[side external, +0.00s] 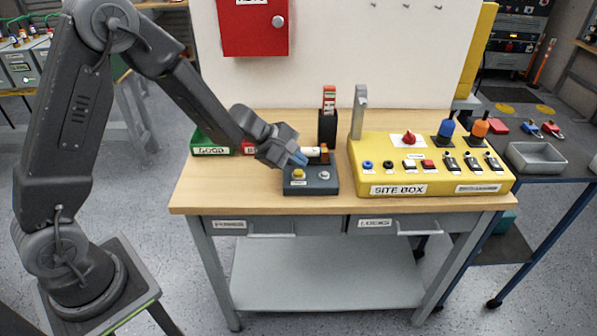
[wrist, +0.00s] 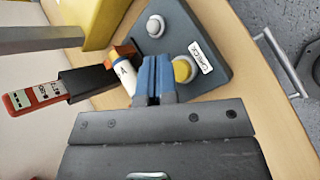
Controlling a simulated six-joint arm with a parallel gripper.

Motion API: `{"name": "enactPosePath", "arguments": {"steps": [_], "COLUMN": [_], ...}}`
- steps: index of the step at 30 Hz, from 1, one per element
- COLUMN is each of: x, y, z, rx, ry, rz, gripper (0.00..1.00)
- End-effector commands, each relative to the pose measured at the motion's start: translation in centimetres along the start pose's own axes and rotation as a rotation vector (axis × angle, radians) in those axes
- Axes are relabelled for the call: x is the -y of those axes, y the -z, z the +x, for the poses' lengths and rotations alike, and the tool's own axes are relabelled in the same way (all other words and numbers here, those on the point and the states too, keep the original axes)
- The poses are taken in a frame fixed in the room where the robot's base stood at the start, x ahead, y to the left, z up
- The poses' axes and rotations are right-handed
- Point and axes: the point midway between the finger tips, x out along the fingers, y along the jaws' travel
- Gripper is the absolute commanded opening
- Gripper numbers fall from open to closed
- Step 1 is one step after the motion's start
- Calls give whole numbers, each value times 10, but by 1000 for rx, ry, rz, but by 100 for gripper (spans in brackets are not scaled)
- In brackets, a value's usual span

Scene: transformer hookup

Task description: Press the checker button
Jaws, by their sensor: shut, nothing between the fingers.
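The checker (side external: 312,188) is a dark grey box near the front edge of the wooden bench, with a yellow button (side external: 298,174) and a light grey round button or lamp (side external: 324,175) on top. In the wrist view the checker (wrist: 208,28) shows a "CHECK" label beside the yellow button (wrist: 183,69). My gripper (side external: 300,159) is shut with blue fingertips, just above and behind the yellow button. In the wrist view the fingertips (wrist: 152,62) are beside the button; contact cannot be told.
A yellow site box (side external: 430,175) with switches and buttons stands right of the checker. A black holder (side external: 327,128) with a red-and-white tester stands behind it, near a grey post (side external: 359,112). The bench front left is clear.

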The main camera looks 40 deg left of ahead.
Motion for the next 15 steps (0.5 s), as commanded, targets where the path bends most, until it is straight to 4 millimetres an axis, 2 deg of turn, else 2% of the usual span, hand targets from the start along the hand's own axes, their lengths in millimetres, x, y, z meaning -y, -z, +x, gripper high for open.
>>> {"name": "enactPosePath", "arguments": {"steps": [15], "x": [4], "y": [4], "z": [6], "rx": [0], "ry": [0], "rz": [1], "gripper": [0]}}
